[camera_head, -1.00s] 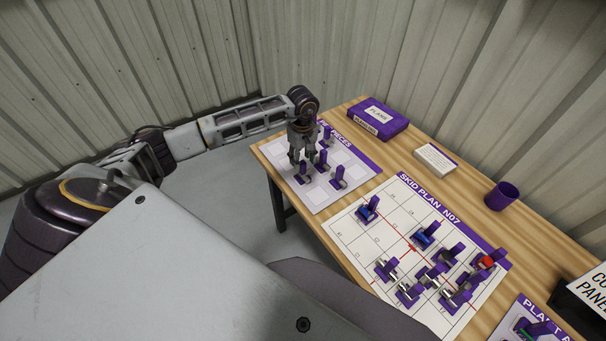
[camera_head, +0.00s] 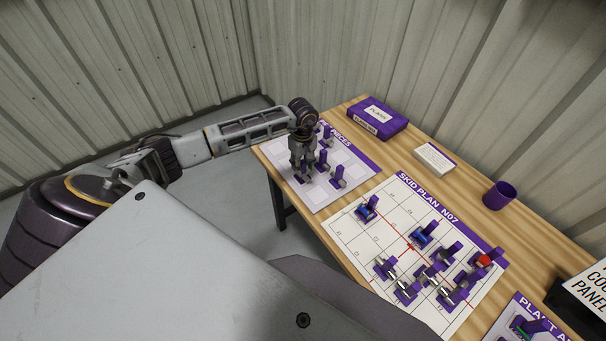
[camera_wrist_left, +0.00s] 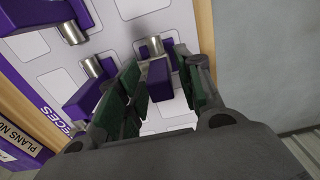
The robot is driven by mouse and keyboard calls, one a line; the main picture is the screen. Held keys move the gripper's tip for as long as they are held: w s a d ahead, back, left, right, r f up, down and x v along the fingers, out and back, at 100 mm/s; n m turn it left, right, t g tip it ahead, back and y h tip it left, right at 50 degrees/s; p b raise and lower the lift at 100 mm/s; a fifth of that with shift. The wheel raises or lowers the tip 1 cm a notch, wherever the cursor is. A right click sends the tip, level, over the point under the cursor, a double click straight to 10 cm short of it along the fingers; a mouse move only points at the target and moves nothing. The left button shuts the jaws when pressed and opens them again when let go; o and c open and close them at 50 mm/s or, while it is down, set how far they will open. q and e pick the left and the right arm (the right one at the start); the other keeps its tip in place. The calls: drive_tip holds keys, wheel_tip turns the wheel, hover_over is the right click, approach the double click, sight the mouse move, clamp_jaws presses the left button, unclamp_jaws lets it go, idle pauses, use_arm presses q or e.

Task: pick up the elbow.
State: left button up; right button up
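Several purple-handled pieces with short silver pipe parts stand on the white pieces sheet (camera_head: 355,163). I cannot tell for certain which one is the elbow. My left gripper (camera_head: 302,171) points down over the near left piece in the head view and partly hides it. In the left wrist view, the left gripper (camera_wrist_left: 164,88) has its fingers apart, on either side of a purple handle (camera_wrist_left: 160,80), with a gap visible. A silver end (camera_wrist_left: 150,47) shows just beyond that handle. My right gripper is not in view.
Another piece (camera_wrist_left: 88,95) stands close beside the left finger in the wrist view. The skid plan sheet (camera_head: 345,240) holds several pieces. A purple box (camera_head: 378,118), a small white-topped box (camera_head: 435,158) and a purple cup (camera_head: 500,195) stand along the back.

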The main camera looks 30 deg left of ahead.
use_arm(q)
clamp_jaws()
drive_tip(key=shift+r, duration=0.7)
wheel_tip(320, 180, up, 8)
drive_tip(key=shift+f+b, duration=0.15)
drive_tip(key=shift+b, duration=0.75)
drive_tip(key=shift+r, duration=0.5)
